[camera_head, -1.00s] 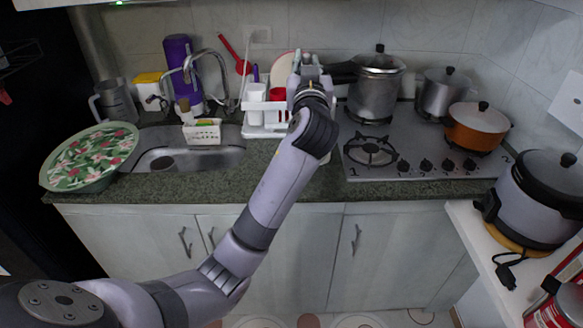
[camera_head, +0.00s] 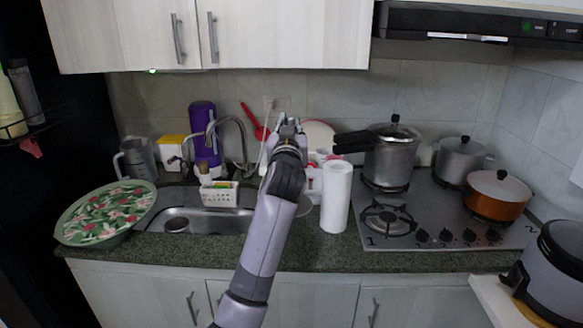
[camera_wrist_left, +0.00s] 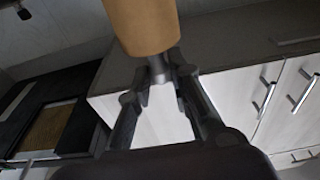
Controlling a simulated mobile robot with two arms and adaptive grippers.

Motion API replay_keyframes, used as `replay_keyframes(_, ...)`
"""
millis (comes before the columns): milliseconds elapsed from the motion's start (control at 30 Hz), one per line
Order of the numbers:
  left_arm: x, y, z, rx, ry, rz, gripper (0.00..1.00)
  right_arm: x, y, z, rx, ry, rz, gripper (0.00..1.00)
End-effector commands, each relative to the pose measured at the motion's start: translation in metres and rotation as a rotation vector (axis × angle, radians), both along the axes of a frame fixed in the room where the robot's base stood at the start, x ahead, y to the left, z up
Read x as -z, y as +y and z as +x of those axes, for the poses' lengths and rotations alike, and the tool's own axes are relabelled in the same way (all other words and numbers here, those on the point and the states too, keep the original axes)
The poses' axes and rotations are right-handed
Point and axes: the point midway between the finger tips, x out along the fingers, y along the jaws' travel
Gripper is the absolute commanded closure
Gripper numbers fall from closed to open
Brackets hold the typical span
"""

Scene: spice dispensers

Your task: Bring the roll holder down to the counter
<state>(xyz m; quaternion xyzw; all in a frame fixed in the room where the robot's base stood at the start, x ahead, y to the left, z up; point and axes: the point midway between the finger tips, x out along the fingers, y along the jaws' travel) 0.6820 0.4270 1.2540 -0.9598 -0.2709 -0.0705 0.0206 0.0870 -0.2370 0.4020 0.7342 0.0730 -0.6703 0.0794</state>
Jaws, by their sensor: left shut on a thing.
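My left gripper (camera_head: 288,122) is raised in front of the wall tiles, between the sink and the hob. In the left wrist view its fingers (camera_wrist_left: 159,78) come together at a narrow dark grey stem under a tan cylinder (camera_wrist_left: 142,24), whose top is cut off by the frame. I cannot make this cylinder out in the head view, nor tell whether it belongs to the roll holder. A white paper roll (camera_head: 336,197) appears upright on the counter (camera_head: 290,251), to the right of my left arm and apart from the gripper. My right gripper is not in view.
A dish rack (camera_head: 315,181) stands behind the roll, partly hidden by my arm. The sink (camera_head: 215,221) with its tap is to the left, and the hob (camera_head: 425,217) with several pots is to the right. Wall cabinets (camera_head: 290,30) hang above. Bare counter lies along the front edge.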

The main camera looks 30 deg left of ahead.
Motion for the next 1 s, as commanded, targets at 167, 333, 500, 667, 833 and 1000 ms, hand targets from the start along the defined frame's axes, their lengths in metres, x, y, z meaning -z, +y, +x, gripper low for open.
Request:
replay_keyframes(167, 0.039, -0.001, 0.0, 0.001, 0.001, 0.001, 1.0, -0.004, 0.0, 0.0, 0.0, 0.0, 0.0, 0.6)
replay_keyframes(333, 0.056, 0.0, 0.0, 0.0, -0.003, 0.001, 1.0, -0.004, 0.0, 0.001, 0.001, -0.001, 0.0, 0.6)
replay_keyframes(500, 0.077, 0.0, 0.0, 0.001, 0.001, 0.0, 1.0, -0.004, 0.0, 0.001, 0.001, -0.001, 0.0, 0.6)
replay_keyframes(667, 0.097, -0.001, 0.0, 0.001, -0.001, 0.001, 1.0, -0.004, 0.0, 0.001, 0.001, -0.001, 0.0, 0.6)
replay_keyframes(833, 0.1, -0.001, 0.0, 0.001, -0.005, 0.002, 1.0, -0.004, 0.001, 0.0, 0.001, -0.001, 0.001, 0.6)
replay_keyframes(1000, 0.101, -0.001, 0.0, 0.001, -0.004, 0.001, 1.0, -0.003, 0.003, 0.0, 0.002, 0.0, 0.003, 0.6)
